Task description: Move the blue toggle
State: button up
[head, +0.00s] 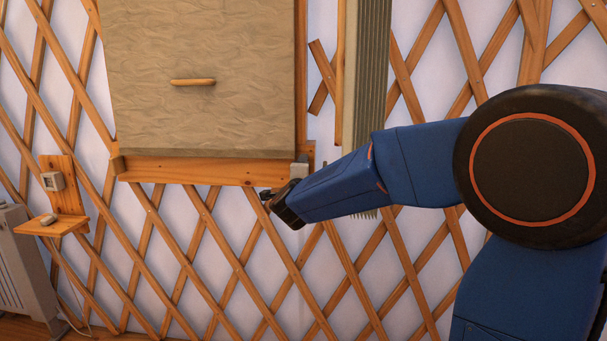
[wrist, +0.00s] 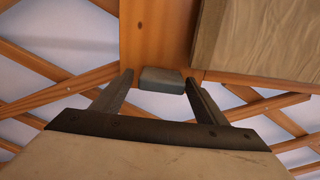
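In the wrist view, a small blue-grey block (wrist: 161,80), which looks like the toggle, sits on an upright wooden board. My gripper (wrist: 160,77) is open, with one finger on each side of the block. A narrow gap shows at the left finger. The right fingertip is very close to the block, and I cannot tell if it touches. In the head view my gripper (head: 270,200) is just below the lower right corner of the framed panel. No clearly blue toggle shows there; my arm may hide it.
A beige panel (head: 205,115) with a wooden handle (head: 193,82) hangs above a wooden ledge (head: 200,171). A ribbed pale strip (head: 367,80) hangs behind my arm. A small shelf (head: 52,226) and a radiator (head: 22,265) stand at the left. Lattice wall fills the back.

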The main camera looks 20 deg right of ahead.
jog(key=shift+s+r, duration=0.1)
jog(key=v, duration=1.7)
jog(key=shift+s+a, duration=0.1)
jog(key=s+a+f+n+g+y, duration=0.35)
jog(key=s+f+n+y, duration=0.5)
jog(key=n, duration=0.85)
jog(key=s+d+f+n+g+h, duration=0.1)
jog(key=s+d+f+n+g, duration=0.2)
jog(key=s, duration=0.8)
jog(key=s+d+f+n+g, duration=0.2)
jog(key=s+d+f+g, duration=0.3)
jog(key=s+d+f, duration=0.3)
jog(key=s, duration=0.4)
jog(key=shift+d+f+n+h, duration=0.35)
jog(key=shift+n, duration=0.05)
